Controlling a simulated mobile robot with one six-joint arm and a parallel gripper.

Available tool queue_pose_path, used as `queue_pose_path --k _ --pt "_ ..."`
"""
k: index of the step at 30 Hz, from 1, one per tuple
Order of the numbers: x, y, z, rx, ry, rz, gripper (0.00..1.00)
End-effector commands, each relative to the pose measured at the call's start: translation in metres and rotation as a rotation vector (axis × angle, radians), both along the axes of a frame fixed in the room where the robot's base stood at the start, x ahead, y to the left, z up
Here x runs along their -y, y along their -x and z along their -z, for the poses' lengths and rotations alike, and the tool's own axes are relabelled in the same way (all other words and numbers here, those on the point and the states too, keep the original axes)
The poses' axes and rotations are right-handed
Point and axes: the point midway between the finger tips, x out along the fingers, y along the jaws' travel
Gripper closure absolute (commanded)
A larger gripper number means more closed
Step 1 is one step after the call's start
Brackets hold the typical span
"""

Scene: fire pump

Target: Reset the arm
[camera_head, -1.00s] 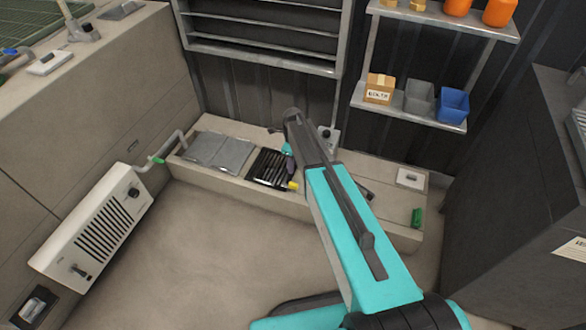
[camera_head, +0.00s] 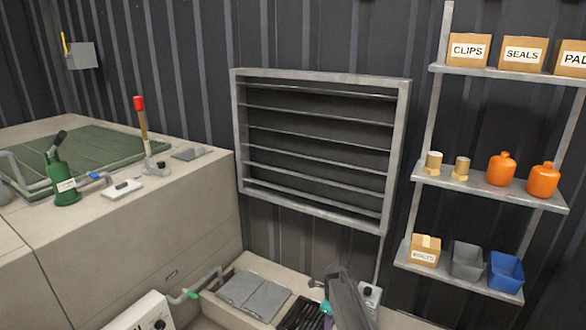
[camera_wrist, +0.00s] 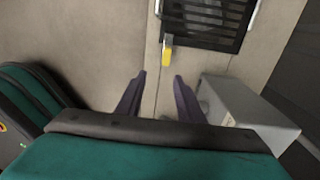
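My gripper (camera_wrist: 158,78) shows in the wrist view as two dark purple fingers. They are spread apart with nothing between them. A black slatted grate (camera_wrist: 205,18) and a yellow tab (camera_wrist: 167,52) lie beyond the fingertips. In the head view only the upper end of my arm (camera_head: 348,298) shows at the bottom edge. It overlaps the low ledge near the black grate (camera_head: 300,315), and the fingers cannot be made out clearly there.
A grey box (camera_wrist: 245,108) stands right of the fingers in the wrist view. In the head view, a louvred frame (camera_head: 238,130) is on the back wall, shelves (camera_head: 490,190) with boxes and orange bottles stand right, and a bench (camera_head: 130,235) with a green pump (camera_head: 64,185) stands left.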

Motion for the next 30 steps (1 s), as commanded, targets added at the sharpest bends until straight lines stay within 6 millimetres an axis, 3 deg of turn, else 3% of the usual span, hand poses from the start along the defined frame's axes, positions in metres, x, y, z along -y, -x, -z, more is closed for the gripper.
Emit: queue_pose_path --k 5,13,21,30 --pt "0.004 0.056 0.011 -0.076 0.001 0.004 0.66" --pt "0.009 0.163 0.028 -0.191 -0.007 -0.071 0.66" --pt "0.012 0.274 0.027 -0.296 -0.065 -0.364 0.66" --pt "0.014 0.362 0.014 -0.362 -0.162 -0.727 0.66"
